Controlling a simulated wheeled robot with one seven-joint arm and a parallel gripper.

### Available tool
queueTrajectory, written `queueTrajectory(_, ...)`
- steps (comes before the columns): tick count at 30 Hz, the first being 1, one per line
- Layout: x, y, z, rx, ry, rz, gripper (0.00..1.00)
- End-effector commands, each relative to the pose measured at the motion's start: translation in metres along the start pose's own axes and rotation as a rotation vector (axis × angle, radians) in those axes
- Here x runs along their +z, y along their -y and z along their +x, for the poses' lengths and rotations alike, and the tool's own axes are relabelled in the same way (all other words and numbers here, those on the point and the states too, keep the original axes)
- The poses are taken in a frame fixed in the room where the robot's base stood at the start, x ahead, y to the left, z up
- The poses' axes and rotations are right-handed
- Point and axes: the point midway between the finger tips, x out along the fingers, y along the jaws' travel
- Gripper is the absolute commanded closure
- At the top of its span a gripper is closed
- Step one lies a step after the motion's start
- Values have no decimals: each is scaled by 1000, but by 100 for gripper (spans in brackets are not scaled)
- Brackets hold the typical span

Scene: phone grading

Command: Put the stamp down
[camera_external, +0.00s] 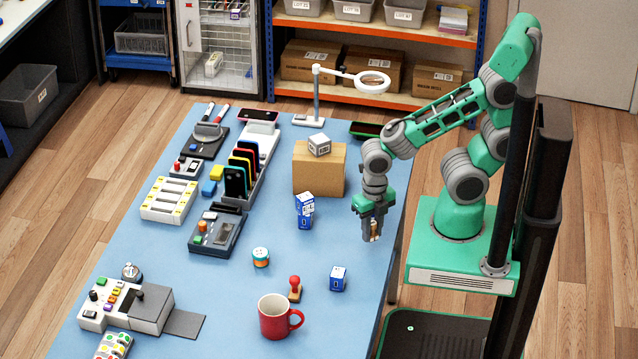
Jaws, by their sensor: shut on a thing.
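My gripper (373,236) points down over the right edge of the blue table, in front of and right of the cardboard box. It is shut on a small tan, wood-coloured thing (375,231), which looks like the stamp; the fingers hide most of it. Its lower end appears clear of the table, though the exact height is hard to tell. Another stamp-like thing with a red knob and a brown base (295,289) stands upright on the table, behind and right of the red mug.
On the blue table (340,245) are a red mug (273,317), a small blue box (338,279), a taller blue box (305,211), a round tin (261,257) and a cardboard box (319,171) with a white cube on top. Bare tabletop lies left of my gripper.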

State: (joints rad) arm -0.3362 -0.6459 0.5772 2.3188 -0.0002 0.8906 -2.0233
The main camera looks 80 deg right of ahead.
Motion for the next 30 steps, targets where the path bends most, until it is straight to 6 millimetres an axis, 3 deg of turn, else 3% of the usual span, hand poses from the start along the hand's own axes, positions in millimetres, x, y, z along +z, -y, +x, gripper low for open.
queueTrajectory(3,-1,1,24,-6,-3,1,100)
queueTrajectory(6,0,1,36,-3,-1,2,100)
queueTrajectory(17,0,0,42,-1,-1,3,100)
queueTrajectory(18,0,0,41,-1,0,3,73)
queueTrajectory(25,0,0,40,-1,0,3,54)
queueTrajectory(30,0,0,40,-1,0,3,54)
